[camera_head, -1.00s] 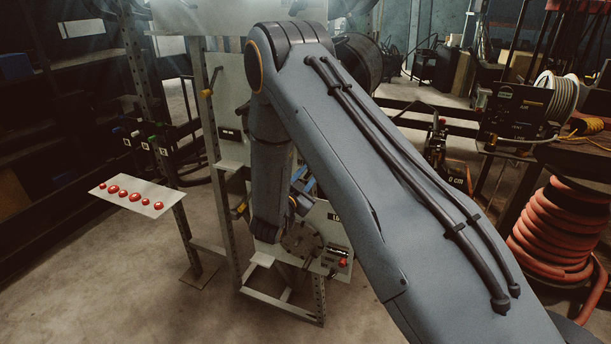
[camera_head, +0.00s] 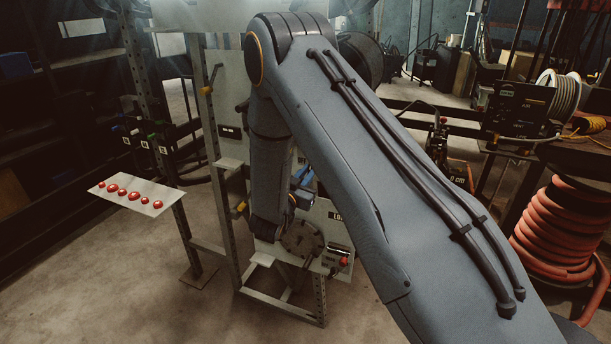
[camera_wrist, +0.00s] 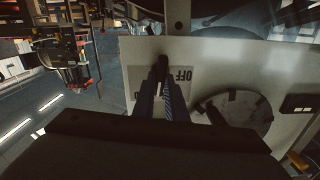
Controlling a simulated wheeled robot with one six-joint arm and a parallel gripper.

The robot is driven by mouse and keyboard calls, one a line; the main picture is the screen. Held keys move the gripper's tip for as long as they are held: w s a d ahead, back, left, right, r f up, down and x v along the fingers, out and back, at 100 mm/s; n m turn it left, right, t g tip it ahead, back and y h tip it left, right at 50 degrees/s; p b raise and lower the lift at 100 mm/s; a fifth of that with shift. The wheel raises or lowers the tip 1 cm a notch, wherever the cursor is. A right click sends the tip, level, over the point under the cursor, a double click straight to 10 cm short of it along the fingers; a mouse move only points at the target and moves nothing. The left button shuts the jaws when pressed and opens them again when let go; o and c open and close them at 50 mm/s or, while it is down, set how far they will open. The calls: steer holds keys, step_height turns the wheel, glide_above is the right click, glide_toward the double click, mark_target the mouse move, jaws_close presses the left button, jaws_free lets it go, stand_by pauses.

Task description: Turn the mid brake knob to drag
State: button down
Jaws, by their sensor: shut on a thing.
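In the wrist view, a small dark knob (camera_wrist: 163,61) stands on a pale plate beside a label reading OFF, which appears upside down. My gripper (camera_wrist: 164,78) is at this knob with its two dark fingers close together, shut on it. The fingers cover part of the label, so its other words and the knob's pointer are hard to read. In the head view my arm hides the knob and the fingertips.
A round dark disc (camera_wrist: 240,112) is on the same plate, right of the knob; it also shows in the head view (camera_head: 302,239). A tilted panel with red buttons (camera_head: 130,196) is at left. An orange hose reel (camera_head: 556,232) stands at right.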

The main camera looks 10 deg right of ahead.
steer(key=n, duration=0.3)
steer(key=shift+w+a+r+n+b, duration=0.15)
steer(key=shift+n+b, duration=0.15)
steer(key=shift+w+a+n, duration=0.1)
steer(key=shift+n, duration=1.8)
steer(key=shift+r, duration=0.1)
steer(key=c, duration=1.8)
jaws_free()
steer(key=shift+f, duration=0.2)
